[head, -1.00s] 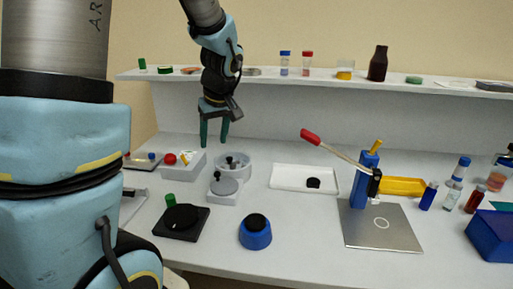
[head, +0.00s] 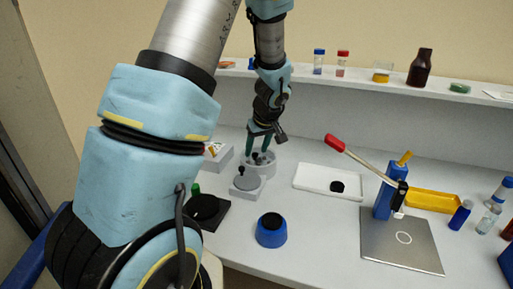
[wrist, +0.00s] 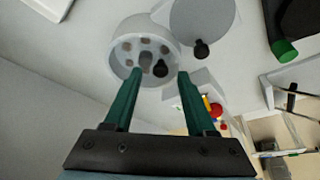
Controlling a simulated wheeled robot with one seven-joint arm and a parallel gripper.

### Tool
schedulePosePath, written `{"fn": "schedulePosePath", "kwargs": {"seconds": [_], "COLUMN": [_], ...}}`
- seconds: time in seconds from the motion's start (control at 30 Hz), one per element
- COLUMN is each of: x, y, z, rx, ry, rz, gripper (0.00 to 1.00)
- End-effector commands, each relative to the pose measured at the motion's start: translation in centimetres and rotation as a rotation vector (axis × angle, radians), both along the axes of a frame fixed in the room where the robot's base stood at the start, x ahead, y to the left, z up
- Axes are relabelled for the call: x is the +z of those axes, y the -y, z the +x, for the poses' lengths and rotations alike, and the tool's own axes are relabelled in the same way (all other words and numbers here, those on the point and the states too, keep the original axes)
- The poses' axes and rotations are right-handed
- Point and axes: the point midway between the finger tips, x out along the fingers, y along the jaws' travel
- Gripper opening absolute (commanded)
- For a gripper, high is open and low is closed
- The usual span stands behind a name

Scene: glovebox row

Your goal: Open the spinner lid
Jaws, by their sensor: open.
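A round pale grey bowl (head: 272,168) stands on the bench below my gripper (head: 257,152). The disc also shows in the wrist view (wrist: 205,18). I cannot tell for certain which piece is the spinner lid. My gripper is open and empty, with its green fingers either side of the dark knob in the wrist view.
A black device (head: 208,212) and a blue round pot (head: 271,234) stand nearer the front. A white tray (head: 312,181) and a lever press (head: 384,200) stand to the right. A shelf with bottles runs along the back.

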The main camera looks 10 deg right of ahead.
Motion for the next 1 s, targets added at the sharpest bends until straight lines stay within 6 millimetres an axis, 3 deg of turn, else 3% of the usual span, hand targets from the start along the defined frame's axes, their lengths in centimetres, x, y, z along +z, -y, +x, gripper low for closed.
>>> {"fn": "schedulePosePath", "kwargs": {"seconds": [0.43,0.93,1.0], "x": [-0.89,-0.86,-0.85], "y": [-0.13,-0.13,-0.12], "z": [0.32,0.3,0.3], "rx": [0.001,0.001,0.001], "ry": [0.0,-0.001,-0.001], "rz": [0.0,-0.001,-0.001], "gripper": [0.56,0.0,0.0]}}
